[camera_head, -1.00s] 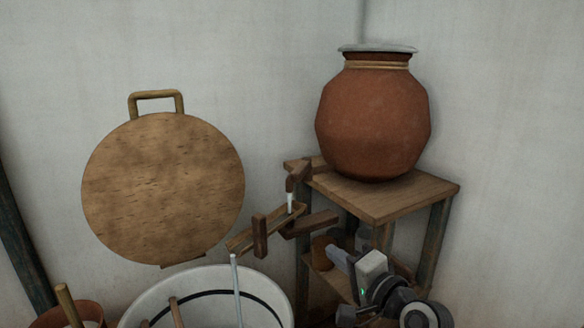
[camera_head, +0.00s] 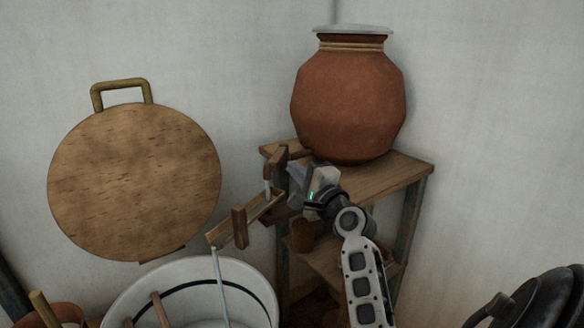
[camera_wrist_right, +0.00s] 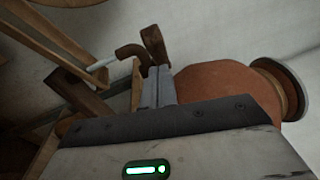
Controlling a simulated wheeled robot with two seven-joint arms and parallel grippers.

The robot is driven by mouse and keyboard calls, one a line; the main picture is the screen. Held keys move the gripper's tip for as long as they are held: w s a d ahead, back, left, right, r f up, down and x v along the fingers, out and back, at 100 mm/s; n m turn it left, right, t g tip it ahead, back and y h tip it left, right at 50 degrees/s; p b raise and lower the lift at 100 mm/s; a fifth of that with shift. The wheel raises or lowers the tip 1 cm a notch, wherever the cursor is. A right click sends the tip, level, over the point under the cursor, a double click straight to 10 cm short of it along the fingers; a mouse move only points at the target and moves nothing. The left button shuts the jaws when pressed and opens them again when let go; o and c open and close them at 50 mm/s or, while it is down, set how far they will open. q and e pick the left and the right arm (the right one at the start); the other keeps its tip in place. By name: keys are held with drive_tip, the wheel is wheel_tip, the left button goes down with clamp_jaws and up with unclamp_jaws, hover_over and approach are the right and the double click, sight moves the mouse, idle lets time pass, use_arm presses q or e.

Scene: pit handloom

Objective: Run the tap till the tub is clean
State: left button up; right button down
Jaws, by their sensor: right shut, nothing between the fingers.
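The brown tap (camera_head: 275,162) juts from the clay pot's side, and a pale stream of water (camera_head: 267,187) runs from it into a sloping wooden trough (camera_head: 230,227). A thin stream (camera_head: 219,285) falls from the trough into the white tub (camera_head: 262,290), which has a dark line inside; the tub's bottom is out of view. My right gripper (camera_head: 294,180) is shut and empty just right of the tap. In the right wrist view its fingers (camera_wrist_right: 158,72) point at the tap's upright handle (camera_wrist_right: 154,45); contact cannot be told. My left gripper is not in view.
The clay pot (camera_head: 348,105) stands on a wooden stand (camera_head: 390,172) behind my right arm. A round wooden lid (camera_head: 135,180) hangs on the wall at the left. A brown bucket (camera_head: 68,312) with a stick stands left of the tub.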

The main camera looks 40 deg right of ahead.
sight(272, 170)
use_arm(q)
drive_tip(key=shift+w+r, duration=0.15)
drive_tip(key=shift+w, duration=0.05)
use_arm(e)
drive_tip(key=shift+w+a+r, duration=0.1)
drive_tip(key=shift+w+a, duration=0.2)
drive_tip(key=shift+w, duration=0.15)
